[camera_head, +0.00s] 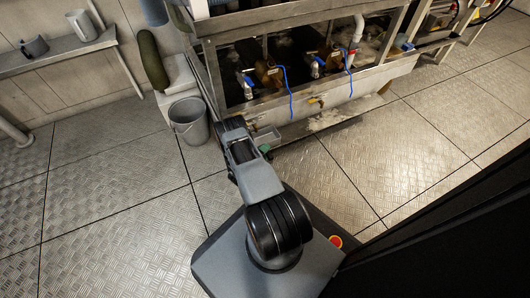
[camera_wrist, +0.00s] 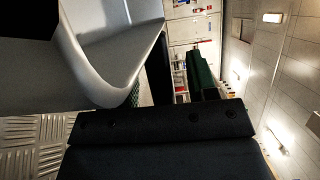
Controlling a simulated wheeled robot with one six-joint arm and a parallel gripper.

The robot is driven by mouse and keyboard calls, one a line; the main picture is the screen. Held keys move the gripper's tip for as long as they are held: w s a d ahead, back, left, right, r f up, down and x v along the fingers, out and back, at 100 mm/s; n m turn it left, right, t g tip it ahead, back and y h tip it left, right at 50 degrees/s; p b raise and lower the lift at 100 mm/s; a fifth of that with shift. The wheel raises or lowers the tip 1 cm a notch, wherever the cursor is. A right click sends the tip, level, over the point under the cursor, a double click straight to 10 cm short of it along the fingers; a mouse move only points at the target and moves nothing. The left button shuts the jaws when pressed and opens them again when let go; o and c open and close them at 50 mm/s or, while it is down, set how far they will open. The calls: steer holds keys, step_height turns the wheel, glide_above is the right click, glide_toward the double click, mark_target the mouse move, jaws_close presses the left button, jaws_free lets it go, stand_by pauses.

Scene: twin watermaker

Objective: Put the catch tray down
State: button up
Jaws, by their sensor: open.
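The catch tray (camera_head: 266,134) is a small, shallow grey tray at the foot of the long light trough in the head view. It appears to be at floor level. A large grey rounded form, likely the tray (camera_wrist: 100,75), fills the upper left of the wrist view. My gripper (camera_head: 262,149) is low at the tray's near side, partly hidden by my arm. In the wrist view my gripper (camera_wrist: 165,92) is open, with green showing at both sides. I cannot tell whether a finger touches the tray.
A grey bucket (camera_head: 189,121) stands left of my arm. The metal frame and trough (camera_head: 335,103) stand behind the tray, with brass valves and blue cords. A wall shelf (camera_head: 60,52) holds a jug at upper left. The tread-plate floor is clear at left and right.

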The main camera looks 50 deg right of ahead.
steer(key=shift+a, duration=0.15)
steer(key=a+p, duration=0.3)
steer(key=a, duration=1)
steer(key=shift+s+a, duration=0.2)
steer(key=shift+a, duration=0.1)
steer(key=w+a+r+m+g+y+p, duration=0.15)
steer(key=r+m+p, duration=0.45)
steer(key=r, duration=0.8)
steer(key=w+a+r+m+g+y+p, duration=0.1)
steer(key=r+m+g+y+p, duration=0.15)
steer(key=r+m+p, duration=0.75)
steer(key=w+a+r+m+g+y+p, duration=0.1)
steer(key=w+r+m+g+y+p, duration=0.15)
steer(key=r, duration=1.55)
steer(key=s+a+r+m+t+y+p, duration=0.3)
steer(key=r+m+p, duration=0.3)
steer(key=r, duration=0.8)
steer(key=s+a+r+m+t+y+p, duration=0.3)
steer(key=r+p, duration=0.5)
steer(key=r, duration=0.6)
steer(key=s+a+r+m+t+y+p, duration=0.3)
steer(key=s+a+r+m+y+p, duration=0.2)
steer(key=r, duration=0.9)
steer(key=s+a+m+p, duration=0.2)
steer(key=a+m, duration=0.1)
steer(key=shift+a+r+m+t+y, duration=0.2)
steer(key=shift+m+t+y, duration=0.15)
steer(key=shift+c, duration=0.5)
